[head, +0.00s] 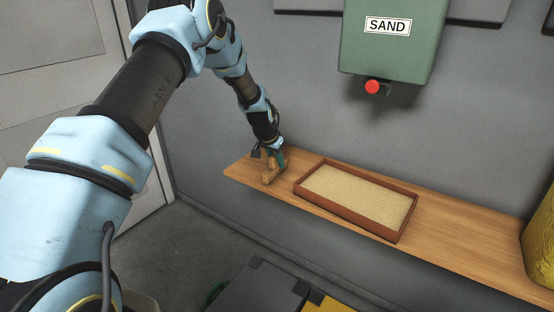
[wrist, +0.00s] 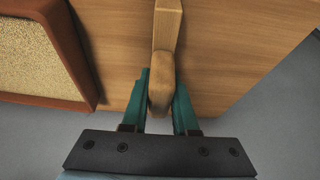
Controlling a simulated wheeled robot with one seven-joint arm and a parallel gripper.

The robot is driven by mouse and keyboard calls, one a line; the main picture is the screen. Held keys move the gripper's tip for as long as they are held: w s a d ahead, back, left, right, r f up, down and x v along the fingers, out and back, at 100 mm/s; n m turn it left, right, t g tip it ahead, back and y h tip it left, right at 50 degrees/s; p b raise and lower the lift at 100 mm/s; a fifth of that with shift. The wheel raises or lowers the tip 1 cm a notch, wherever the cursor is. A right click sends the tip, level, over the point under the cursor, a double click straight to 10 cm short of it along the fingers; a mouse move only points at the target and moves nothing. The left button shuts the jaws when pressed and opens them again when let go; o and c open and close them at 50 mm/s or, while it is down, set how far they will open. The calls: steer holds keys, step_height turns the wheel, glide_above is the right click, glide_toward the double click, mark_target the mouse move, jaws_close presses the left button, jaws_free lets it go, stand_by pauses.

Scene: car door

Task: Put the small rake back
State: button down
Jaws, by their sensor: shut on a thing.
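The small rake (head: 270,173) is a light wooden piece near the left end of the wooden shelf (head: 450,243). In the wrist view the rake (wrist: 166,40) shows as a wooden handle running from the top edge down between the green fingers. My gripper (head: 277,156) is shut on it; in the wrist view both fingers of the gripper (wrist: 161,100) lie along its sides. The rake is over the shelf; I cannot tell whether it touches the board. Its far end is cut off in the wrist view.
A shallow brown tray of sand (head: 397,237) sits on the shelf just right of the gripper. A green SAND dispenser (head: 392,50) with a red button (head: 373,87) hangs above. A yellow container (head: 540,240) stands at the right. Dark and yellow boxes (head: 262,287) are below.

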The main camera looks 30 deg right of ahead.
steer(key=c, duration=1.2)
jaws_free()
steer(key=shift+f, duration=0.15)
steer(key=o, duration=0.5)
steer(key=shift+r, duration=0.25)
steer(key=b+v, duration=0.3)
steer(key=v, duration=0.9)
steer(key=shift+a, duration=0.1)
